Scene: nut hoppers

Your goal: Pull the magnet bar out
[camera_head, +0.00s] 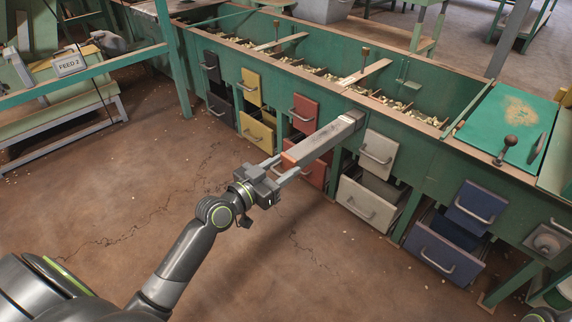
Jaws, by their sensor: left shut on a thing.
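The magnet bar (325,141) is a long grey metal bar with an orange-brown near end. It sticks out toward me from the front of the green hopper bench (425,135), in front of the red drawers. Its far end meets the bench front in the picture; I cannot tell whether any of it is still inside. My left gripper (286,168) is shut on the near end, one finger on each side. My right gripper is not in view.
Several coloured drawers line the bench front: yellow (258,132), red (303,114), white (368,203) and blue (443,252), some pulled out. A green frame with a FEED 2 sign (69,65) stands at left. The brown floor (120,195) before the bench is clear.

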